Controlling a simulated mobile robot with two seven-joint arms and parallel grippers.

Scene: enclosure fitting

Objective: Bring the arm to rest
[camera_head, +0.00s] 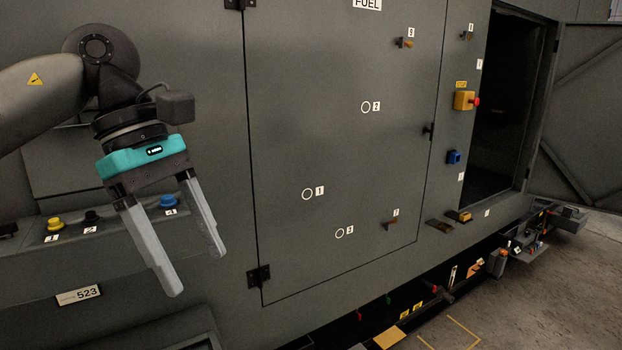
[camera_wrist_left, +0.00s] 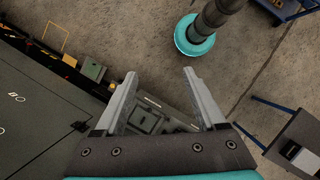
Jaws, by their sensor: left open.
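My left arm comes in from the left in the head view. Its gripper (camera_head: 197,273) is open, with two long pale fingers spread apart and pointing down and to the right. Nothing is between the fingers. It hangs in front of the grey enclosure, left of the large door panel (camera_head: 340,140). In the left wrist view the open fingers (camera_wrist_left: 160,73) also show empty, over part of the grey enclosure and the floor. My right gripper is in neither view.
A ledge with a yellow button (camera_head: 54,224), a black button (camera_head: 91,217) and a blue button (camera_head: 168,202) lies behind and beside the gripper. A dark doorway (camera_head: 500,100) opens at the right. A blue-framed table (camera_wrist_left: 296,140) stands at the right in the wrist view.

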